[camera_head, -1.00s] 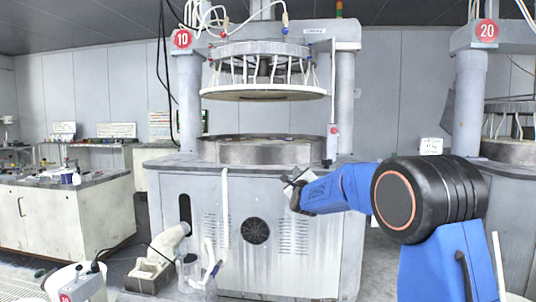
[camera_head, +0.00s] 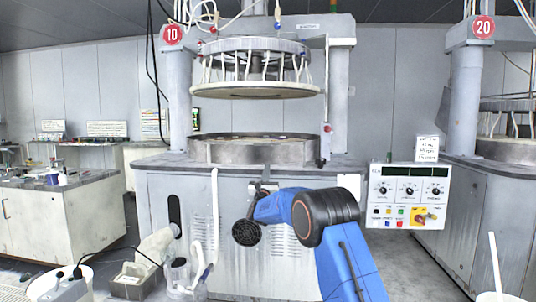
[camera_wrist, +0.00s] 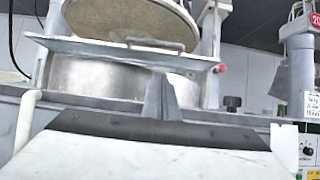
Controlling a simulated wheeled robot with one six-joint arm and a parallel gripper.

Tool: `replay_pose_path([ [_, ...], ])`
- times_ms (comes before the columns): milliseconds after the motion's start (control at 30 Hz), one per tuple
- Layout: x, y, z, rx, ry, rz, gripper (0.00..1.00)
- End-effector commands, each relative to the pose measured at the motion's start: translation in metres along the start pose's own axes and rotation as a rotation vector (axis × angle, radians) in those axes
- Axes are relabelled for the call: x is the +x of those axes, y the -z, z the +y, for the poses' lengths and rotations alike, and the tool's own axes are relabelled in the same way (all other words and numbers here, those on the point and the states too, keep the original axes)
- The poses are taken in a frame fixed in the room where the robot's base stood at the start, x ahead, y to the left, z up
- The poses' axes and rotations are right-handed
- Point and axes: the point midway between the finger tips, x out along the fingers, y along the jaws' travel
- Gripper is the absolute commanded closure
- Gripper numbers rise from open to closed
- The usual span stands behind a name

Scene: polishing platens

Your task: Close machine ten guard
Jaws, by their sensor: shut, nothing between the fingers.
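Machine ten (camera_head: 290,215) is a grey polishing machine marked by a red sign reading 10 (camera_head: 172,35). Its round upper plate (camera_head: 255,90) hangs raised above the lower metal ring (camera_head: 262,151). In the wrist view, a pale metal bar (camera_wrist: 90,46) with a thin loop handle (camera_wrist: 155,43) crosses in front of the metal ring (camera_wrist: 100,78); it looks like the guard's edge, but I cannot tell how far the guard is open. My gripper (camera_head: 266,188) is in front of the machine's top edge. Its shut, empty fingers (camera_wrist: 161,97) point toward the bar, below the handle.
A control panel (camera_head: 407,196) with knobs and buttons stands right of my arm. Machine twenty (camera_head: 484,30) is farther right. A hose holder and jugs (camera_head: 185,275) stand at the machine's lower left. A white bucket (camera_head: 60,285) and a workbench (camera_head: 60,215) are at the left.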

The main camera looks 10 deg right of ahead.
Motion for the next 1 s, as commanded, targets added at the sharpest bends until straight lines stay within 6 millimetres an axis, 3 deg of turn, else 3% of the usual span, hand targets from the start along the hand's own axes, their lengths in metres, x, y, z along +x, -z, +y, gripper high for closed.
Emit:
replay_pose_path([
  [433, 0.073, 0.001, 0.0, -0.001, 0.0, 0.0, 1.0],
  [500, 0.081, -0.009, 0.0, -0.001, -0.001, -0.001, 1.0],
  [700, 0.095, -0.023, 0.0, -0.001, 0.0, 0.001, 1.0],
  [1000, 0.1, -0.028, 0.0, -0.002, -0.001, 0.002, 1.0],
])
